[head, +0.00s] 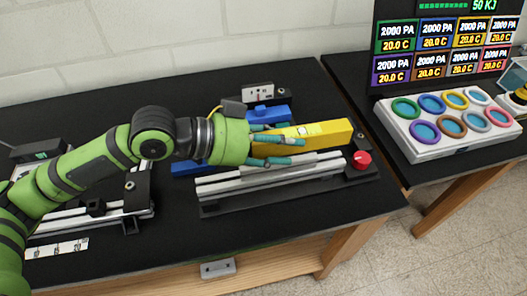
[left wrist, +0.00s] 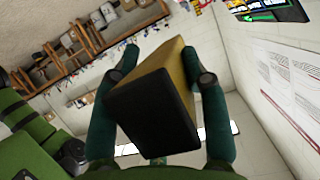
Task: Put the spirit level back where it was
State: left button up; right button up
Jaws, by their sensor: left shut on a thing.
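The spirit level is a yellow bar (head: 325,133) with a black end cap. My left gripper (head: 292,147) is shut around it near its left part, and its right part sticks out past the fingertips. In the left wrist view the spirit level (left wrist: 153,112) sits between the two dark green fingers, black end toward the camera. In the head view it shows over the area between the blue blocks and the silver extrusion rail (head: 255,178); its height above the table is hard to tell. My right gripper is not in view.
A blue block (head: 270,114) lies behind the gripper, before a small grey socket box (head: 258,92). A red knob (head: 362,159) sits at the rail's right end. Another rail fixture (head: 75,217) is at left. A white panel with coloured rings (head: 440,145) stands on the right table.

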pick_arm(q)
jog(key=a, duration=0.1)
jog(key=w+a+f, duration=0.1)
jog(key=a+f, duration=0.1)
jog(key=shift+w+a+f, duration=0.25)
jog(key=shift+w, duration=0.15)
notch_tip(320, 180, down, 4)
jog(key=shift+r+p, duration=0.25)
jog(key=shift+p, duration=0.45)
jog(key=shift+f, duration=0.1)
jog(key=shift+f+b, duration=0.25)
jog(key=shift+b, duration=0.15)
jog(key=o, duration=1.3)
jog(key=shift+r, duration=0.1)
